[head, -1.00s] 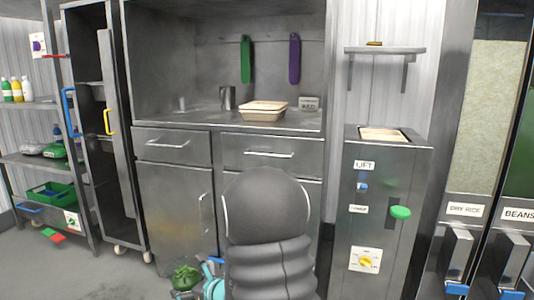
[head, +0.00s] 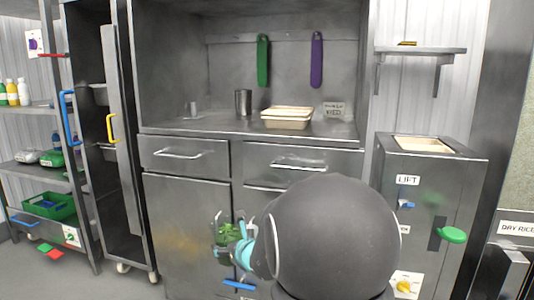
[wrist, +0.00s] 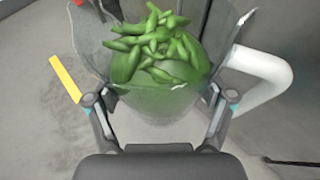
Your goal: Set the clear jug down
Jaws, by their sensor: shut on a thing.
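The clear jug (wrist: 165,95) fills the upper middle of the wrist view, with a heap of green pods (wrist: 160,45) inside and a white handle (wrist: 265,72) on its right. My gripper (wrist: 160,120) is shut on the jug, one finger at each side. In the head view the jug (head: 229,236) shows small and partly hidden at the left of my dark arm, in front of the cabinet doors and below counter height. It is held clear of the counter.
The steel counter (head: 215,128) carries a metal cup (head: 243,102), a food tray (head: 286,118) and a small sign (head: 334,111). The lift unit (head: 425,185) with a green knob (head: 453,235) stands right. A tall open rack (head: 120,150) and a shelf cart (head: 40,165) stand left.

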